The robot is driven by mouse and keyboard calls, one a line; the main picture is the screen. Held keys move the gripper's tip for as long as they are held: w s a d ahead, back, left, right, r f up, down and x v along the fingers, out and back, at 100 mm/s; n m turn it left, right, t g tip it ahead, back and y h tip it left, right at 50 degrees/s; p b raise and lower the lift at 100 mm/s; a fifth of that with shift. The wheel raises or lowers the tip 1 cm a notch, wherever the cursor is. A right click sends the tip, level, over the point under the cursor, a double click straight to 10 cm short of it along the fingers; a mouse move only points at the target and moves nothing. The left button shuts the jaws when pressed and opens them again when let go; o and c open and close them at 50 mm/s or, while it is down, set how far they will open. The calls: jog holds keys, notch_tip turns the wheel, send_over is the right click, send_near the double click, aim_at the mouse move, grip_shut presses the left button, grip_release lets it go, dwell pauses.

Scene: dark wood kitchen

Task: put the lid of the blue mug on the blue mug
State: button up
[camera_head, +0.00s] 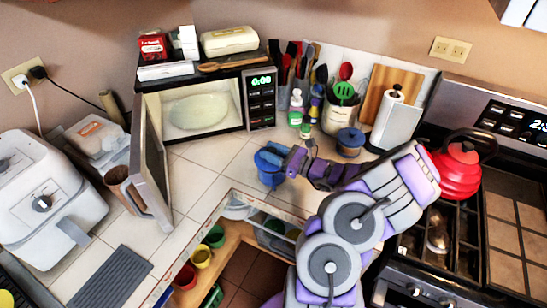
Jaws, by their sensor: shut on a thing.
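The blue mug (270,178) stands on the white tiled counter near its inner corner, left of my arm. My gripper (286,158) is at the mug's upper right side. It is shut on what looks like the blue lid (270,154), which shows at the top of the mug. The lid and mug are nearly the same blue, so I cannot tell whether the lid is seated or held just above the rim. My gripper hides part of the mug's right side.
A blue-lidded jar (350,143) and a utensil crock (338,121) stand behind my arm. The open microwave (190,108) is behind left, its door (150,165) swung out. A red kettle (457,172) sits on the stove at right. Counter left of the mug is clear.

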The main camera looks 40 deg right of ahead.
jog(key=shift+w+d, duration=0.45)
jog(key=shift+w, duration=0.1)
jog(key=shift+w+d+f, duration=0.1)
jog(key=shift+d+f, duration=0.15)
jog(key=shift+f, duration=0.05)
notch_tip(320, 180, down, 3)
jog(key=shift+d+f+b, duration=0.15)
jog(key=shift+b, duration=0.7)
jog(key=o, duration=1.1)
